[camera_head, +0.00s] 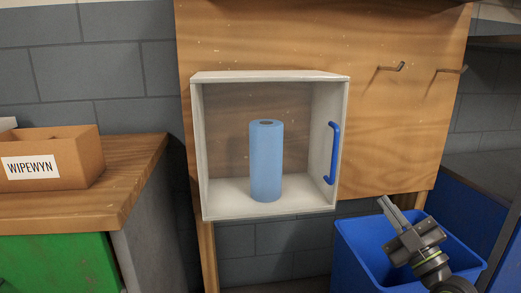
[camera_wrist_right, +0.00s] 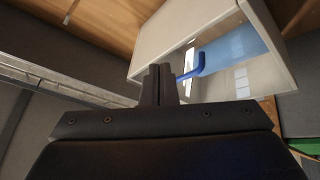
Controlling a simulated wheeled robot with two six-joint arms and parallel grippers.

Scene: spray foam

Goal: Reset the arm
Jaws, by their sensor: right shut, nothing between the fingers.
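My right gripper (camera_head: 391,213) is at the lower right of the head view, in front of the blue bin. Its fingers are shut and hold nothing. In the right wrist view the closed fingers (camera_wrist_right: 160,84) point toward the white cabinet. They look apart from the cabinet's blue handle (camera_wrist_right: 195,66). My left gripper is not in view.
A white cabinet (camera_head: 270,76) with a clear front and blue handle (camera_head: 333,153) hangs on a wooden board (camera_head: 400,130). A blue roll (camera_head: 266,162) stands inside. A blue bin (camera_head: 352,262) is below right. A cardboard box (camera_head: 80,155) sits on the left bench (camera_head: 140,165).

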